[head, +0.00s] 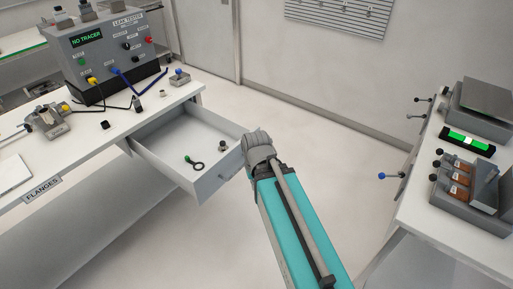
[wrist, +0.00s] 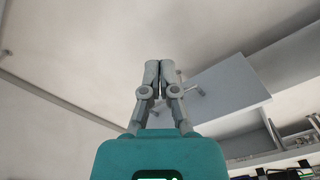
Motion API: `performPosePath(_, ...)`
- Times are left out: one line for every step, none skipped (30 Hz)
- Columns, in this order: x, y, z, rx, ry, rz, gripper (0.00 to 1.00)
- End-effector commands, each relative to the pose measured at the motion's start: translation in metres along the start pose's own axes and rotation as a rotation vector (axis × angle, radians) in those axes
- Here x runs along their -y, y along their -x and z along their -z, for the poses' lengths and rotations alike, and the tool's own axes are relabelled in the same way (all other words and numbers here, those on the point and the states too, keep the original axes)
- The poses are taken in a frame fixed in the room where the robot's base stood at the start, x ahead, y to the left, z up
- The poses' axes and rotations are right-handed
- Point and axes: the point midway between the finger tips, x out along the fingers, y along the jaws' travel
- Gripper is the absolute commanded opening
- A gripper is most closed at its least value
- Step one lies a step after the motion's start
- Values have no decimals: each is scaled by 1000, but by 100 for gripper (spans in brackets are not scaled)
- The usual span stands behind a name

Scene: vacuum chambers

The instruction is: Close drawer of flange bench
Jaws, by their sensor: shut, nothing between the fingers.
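The drawer (head: 170,168) of the flange bench (head: 80,150) is pulled out, its white box open to view in the head view. Its front panel (head: 220,183) faces my arm. In the wrist view the drawer front (wrist: 232,92) is at the right, with a small handle (wrist: 199,89) on it. My gripper (wrist: 158,70) is shut and empty, its fingers together just left of the drawer front in that view. I cannot tell whether the fingers touch it. In the head view my arm's end hides the fingers and the drawer's right corner.
A dark ring tool with a green end (head: 194,162) and a small grey fitting (head: 223,147) lie in the drawer. A leak tester (head: 110,55) stands on the bench. A second bench (head: 430,210) with levers stands at the right. The floor (head: 320,130) between is clear.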

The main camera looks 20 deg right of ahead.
Motion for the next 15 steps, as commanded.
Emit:
performPosePath(-1,-2,2,-3,-13,4,0)
performPosePath(-1,-2,4,-5,-24,8,0)
performPosePath(-1,-4,6,-8,-46,15,0)
performPosePath(2,-5,8,-11,-61,20,0)
performPosePath(4,-7,11,-14,-82,27,0)
performPosePath(4,-9,14,-18,-117,37,0)
performPosePath(3,-11,18,-22,-149,48,0)
performPosePath(2,-13,22,-26,-183,58,0)
performPosePath(0,-16,27,-33,-235,74,0)
performPosePath(-1,-18,32,-38,-277,88,0)
performPosePath(-3,-20,36,-42,-323,102,0)
performPosePath(-6,-23,43,-47,-388,124,0)
performPosePath(-8,-26,49,-52,-439,141,0)
performPosePath(-10,-28,54,-55,-492,160,0)
performPosePath(-13,-31,62,-58,-565,184,0)
